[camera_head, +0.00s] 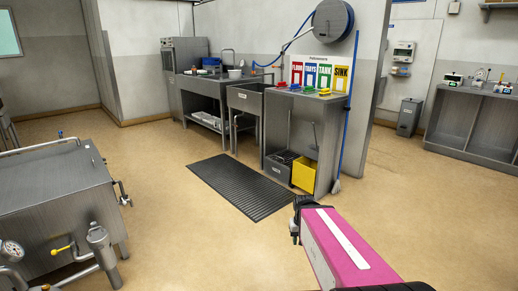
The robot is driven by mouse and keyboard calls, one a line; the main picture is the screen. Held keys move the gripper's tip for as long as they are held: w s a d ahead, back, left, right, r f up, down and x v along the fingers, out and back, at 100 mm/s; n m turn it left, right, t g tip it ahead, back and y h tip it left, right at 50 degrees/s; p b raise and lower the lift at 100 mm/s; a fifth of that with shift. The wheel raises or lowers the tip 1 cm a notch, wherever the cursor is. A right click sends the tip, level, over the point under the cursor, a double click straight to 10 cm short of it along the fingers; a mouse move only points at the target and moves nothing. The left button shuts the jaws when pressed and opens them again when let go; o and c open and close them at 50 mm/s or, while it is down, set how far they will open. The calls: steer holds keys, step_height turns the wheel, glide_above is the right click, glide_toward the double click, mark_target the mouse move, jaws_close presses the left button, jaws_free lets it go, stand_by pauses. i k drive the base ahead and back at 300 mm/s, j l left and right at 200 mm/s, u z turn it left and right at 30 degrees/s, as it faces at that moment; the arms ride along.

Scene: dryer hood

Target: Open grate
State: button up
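I cannot make out a grate in this view. My pink arm with a white stripe reaches in from the bottom right over the bare floor. At its far end is a dark part that seems to be my gripper (296,222). It is small and mostly hidden by the arm, so I cannot see its fingers or anything in them. It appears well apart from the furniture.
A metal tank (60,195) with valves stands at left. A black mat (240,186) lies on the floor before the sink counter (205,87). A cleaning station (292,125) holds a yellow bin (304,175). Open floor spreads between these and at right.

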mark_target(296, 154)
steer(key=i, duration=2.3)
steer(key=i+z, duration=0.1)
steer(key=i, duration=0.65)
steer(key=i+j+z, duration=0.1)
steer(key=i, duration=0.65)
